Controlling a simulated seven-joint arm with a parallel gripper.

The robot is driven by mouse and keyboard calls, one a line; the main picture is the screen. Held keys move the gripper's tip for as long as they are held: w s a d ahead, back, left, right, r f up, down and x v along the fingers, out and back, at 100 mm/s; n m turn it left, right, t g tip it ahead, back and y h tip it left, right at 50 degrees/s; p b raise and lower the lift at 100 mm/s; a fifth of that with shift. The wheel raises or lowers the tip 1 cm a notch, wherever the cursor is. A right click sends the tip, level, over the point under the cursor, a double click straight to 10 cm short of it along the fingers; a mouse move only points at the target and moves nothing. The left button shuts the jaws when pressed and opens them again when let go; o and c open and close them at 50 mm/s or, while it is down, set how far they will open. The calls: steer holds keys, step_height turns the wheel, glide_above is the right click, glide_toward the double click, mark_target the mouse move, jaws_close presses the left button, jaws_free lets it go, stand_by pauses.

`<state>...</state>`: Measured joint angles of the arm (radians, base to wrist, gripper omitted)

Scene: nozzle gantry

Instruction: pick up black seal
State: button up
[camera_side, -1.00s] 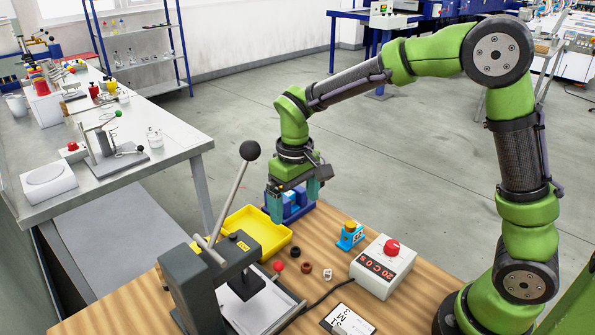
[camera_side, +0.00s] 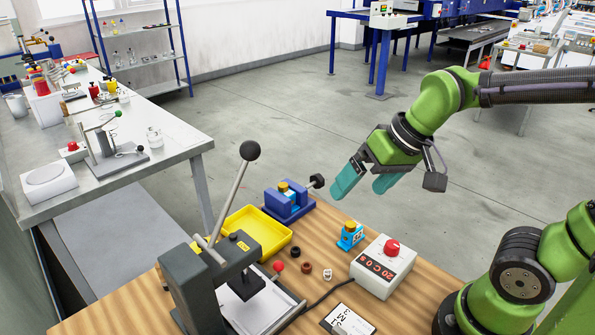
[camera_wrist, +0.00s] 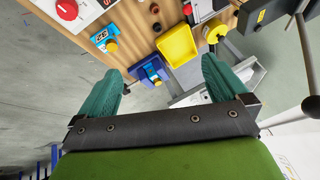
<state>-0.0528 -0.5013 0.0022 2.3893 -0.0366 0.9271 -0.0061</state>
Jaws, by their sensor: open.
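The black seal (camera_side: 294,252) is a small dark ring lying on the wooden bench in the side view, between the yellow tray and a brown ring (camera_side: 306,267). In the wrist view the black seal (camera_wrist: 157,27) is a small dark spot near the top, beside the yellow tray. My gripper (camera_side: 364,187) is open and empty, with teal fingers, raised in the air beyond the back edge of the bench and well apart from the seal. In the wrist view the fingers of my gripper (camera_wrist: 161,72) are spread wide with nothing between them.
A yellow tray (camera_side: 275,244), a blue fixture (camera_side: 290,209), a small blue block with a yellow top (camera_side: 350,237) and a controller box (camera_side: 372,275) surround the rings. A lever press (camera_side: 195,285) stands left.

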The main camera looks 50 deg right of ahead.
steer(key=s, duration=0.1)
steer(key=t, duration=0.1)
steer(key=s+r, duration=0.1)
steer(key=shift+s+d+m, duration=0.3)
steer(key=shift+d, duration=0.05)
steer(key=shift+s+d+r+t, duration=0.15)
steer(key=shift+s+r+t, duration=0.1)
steer(key=shift+t, duration=0.15)
steer(key=shift+c, duration=0.6)
steer(key=shift+r, duration=0.25)
steer(key=shift+c, duration=1.1)
steer(key=c, duration=0.8)
